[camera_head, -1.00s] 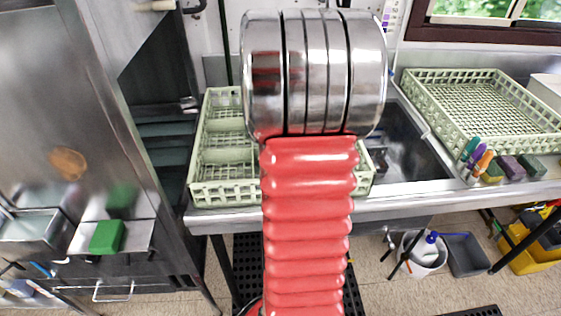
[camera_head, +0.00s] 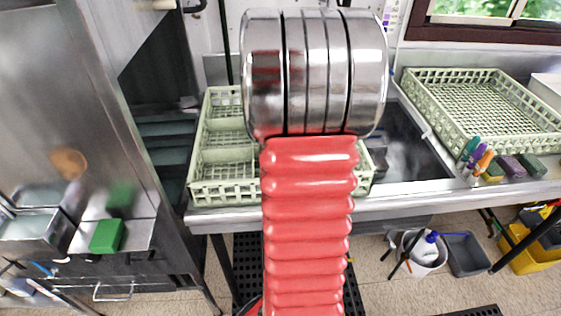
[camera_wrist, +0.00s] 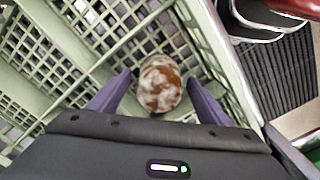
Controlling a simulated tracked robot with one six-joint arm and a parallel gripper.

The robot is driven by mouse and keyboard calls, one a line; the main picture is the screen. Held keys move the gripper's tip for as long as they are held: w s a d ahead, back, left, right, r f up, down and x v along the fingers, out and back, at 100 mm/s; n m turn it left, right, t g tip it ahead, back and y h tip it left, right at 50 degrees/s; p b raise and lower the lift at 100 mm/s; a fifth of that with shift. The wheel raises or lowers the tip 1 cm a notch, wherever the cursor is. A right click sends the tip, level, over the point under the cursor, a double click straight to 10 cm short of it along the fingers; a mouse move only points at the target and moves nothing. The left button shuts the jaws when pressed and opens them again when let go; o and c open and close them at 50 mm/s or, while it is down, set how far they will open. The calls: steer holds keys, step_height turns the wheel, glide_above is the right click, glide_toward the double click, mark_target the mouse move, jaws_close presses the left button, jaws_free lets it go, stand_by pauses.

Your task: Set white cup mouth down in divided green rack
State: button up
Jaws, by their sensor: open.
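The divided green rack (camera_head: 222,192) sits at the left of the sink counter in the head view, partly hidden behind my arm. Its lattice walls and floor fill much of the wrist view (camera_wrist: 112,50). A round white cup with brown mottling (camera_wrist: 160,85) is inside one compartment in the wrist view, near a rack wall. I cannot tell from its round face whether its mouth is up or down. My gripper (camera_wrist: 160,76) is open, with one purple finger on each side of the cup. Contact with the fingers is not clear. The head view hides the gripper and cup.
Another green rack (camera_head: 545,140) stands at the right, empty. Markers (camera_head: 470,150) and sponges (camera_head: 512,168) lie on the counter's front edge. The sink (camera_head: 410,150) lies between the racks. A steel cabinet (camera_head: 70,110) stands close on the left.

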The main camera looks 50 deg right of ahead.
step_height(320, 180, up, 12)
steer(key=shift+f, duration=0.15)
stand_by(0.3)
stand_by(0.7)
steer(key=w+a+r+t, duration=0.1)
steer(key=w+a+r, duration=0.15)
steer(key=a, duration=0.65)
steer(key=s+a+f+t, duration=0.1)
steer(key=s+a+t, duration=0.1)
steer(key=a, duration=1.1)
steer(key=s+a+f+t, duration=0.1)
steer(key=s+a+t, duration=0.1)
steer(key=a, duration=1.2)
steer(key=shift+s+a+n+t, duration=0.3)
steer(key=shift+n, duration=0.1)
steer(key=shift+c, duration=0.6)
